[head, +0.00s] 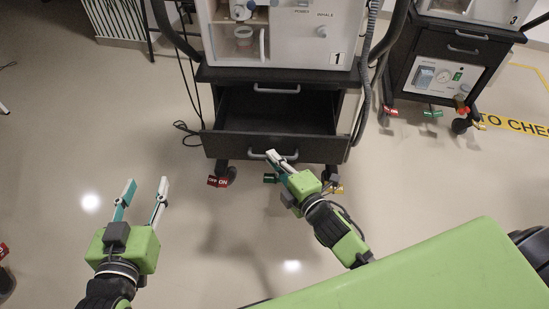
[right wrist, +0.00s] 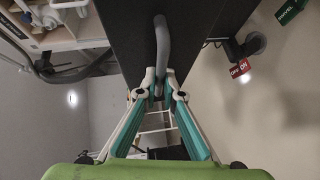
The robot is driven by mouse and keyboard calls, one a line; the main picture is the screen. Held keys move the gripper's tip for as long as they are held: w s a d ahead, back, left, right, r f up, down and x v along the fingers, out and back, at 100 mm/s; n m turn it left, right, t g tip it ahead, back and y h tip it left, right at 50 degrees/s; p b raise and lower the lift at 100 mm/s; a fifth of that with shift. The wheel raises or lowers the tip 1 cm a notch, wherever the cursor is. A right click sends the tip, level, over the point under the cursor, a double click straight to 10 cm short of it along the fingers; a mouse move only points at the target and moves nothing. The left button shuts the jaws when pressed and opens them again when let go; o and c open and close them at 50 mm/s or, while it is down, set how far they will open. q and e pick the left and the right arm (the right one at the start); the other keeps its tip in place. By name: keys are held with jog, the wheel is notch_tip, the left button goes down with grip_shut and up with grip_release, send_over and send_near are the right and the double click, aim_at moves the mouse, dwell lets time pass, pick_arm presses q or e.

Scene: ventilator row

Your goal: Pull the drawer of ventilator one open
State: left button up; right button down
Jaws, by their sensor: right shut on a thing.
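Ventilator one (head: 275,35) stands at the top centre of the head view, with a "1" label on its white body. Its black cart has a lower drawer (head: 262,146) that is pulled out, and its empty-looking inside shows. The drawer's grey handle (head: 258,155) is on the front panel. My right gripper (head: 279,157) is at this handle; in the right wrist view its fingers (right wrist: 161,88) are shut on the lower end of the handle (right wrist: 163,45). My left gripper (head: 145,188) is open and empty above the floor at the left.
A shallow upper drawer with its own handle (head: 277,89) is closed above the open one. Caster pedals (head: 218,181) stick out below the cart. A second ventilator cart (head: 452,60) stands at the right. Cables lie left of the cart; the floor in front is clear.

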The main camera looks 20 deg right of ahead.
jog(key=c, duration=2.2)
grip_release()
jog(key=shift+s, duration=0.1)
jog(key=v, duration=1.2)
